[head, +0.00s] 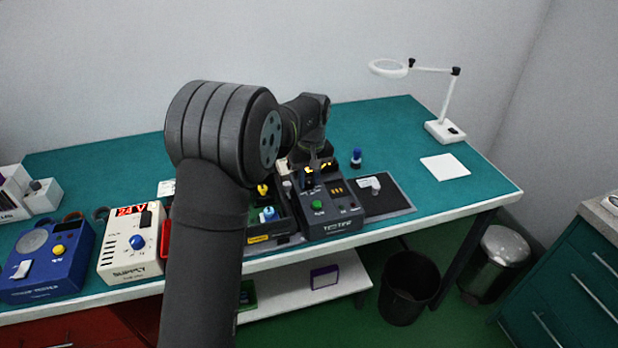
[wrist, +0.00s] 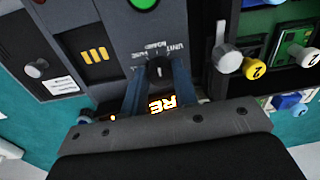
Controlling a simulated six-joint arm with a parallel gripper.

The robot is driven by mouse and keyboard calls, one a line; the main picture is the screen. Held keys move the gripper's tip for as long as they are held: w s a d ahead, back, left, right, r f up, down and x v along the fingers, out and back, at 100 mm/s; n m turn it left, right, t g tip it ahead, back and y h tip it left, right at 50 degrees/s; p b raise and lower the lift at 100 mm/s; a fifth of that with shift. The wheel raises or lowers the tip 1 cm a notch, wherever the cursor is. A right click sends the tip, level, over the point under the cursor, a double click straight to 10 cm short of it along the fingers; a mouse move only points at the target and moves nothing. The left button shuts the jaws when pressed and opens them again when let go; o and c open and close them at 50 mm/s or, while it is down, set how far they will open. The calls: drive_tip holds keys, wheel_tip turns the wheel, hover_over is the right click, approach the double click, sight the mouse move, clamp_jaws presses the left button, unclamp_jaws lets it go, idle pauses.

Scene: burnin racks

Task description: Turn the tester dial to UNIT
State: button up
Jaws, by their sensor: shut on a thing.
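The tester (head: 345,222) is a dark grey box on the bench in the head view, with a green button on top. Its black dial (wrist: 158,68) shows in the wrist view between my fingertips. Labels beside the dial, seen inverted, seem to read UNIT, BOARD and FUSE. My gripper (wrist: 159,74) is shut on the dial, with one blue-grey finger on each side. A small pale mark shows on the dial, but I cannot tell which label it points at. In the head view my gripper (head: 316,165) is over the tester's back part, and the dial is hard to make out.
A lit orange display (wrist: 162,103) shows partly behind my fingers. A board bay with yellow and white knobs (wrist: 228,61) lies close beside the tester. A cream supply box (head: 118,255) and a blue box (head: 55,270) stand at left.

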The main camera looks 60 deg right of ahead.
sight(311, 181)
drive_tip(key=shift+m, duration=0.4)
drive_tip(key=m, duration=0.3)
drive_tip(key=shift+m, duration=2)
drive_tip(key=o, duration=1)
drive_tip(key=r, duration=1.7)
drive_tip(key=shift+s+r, duration=0.25)
drive_tip(key=shift+s, duration=0.1)
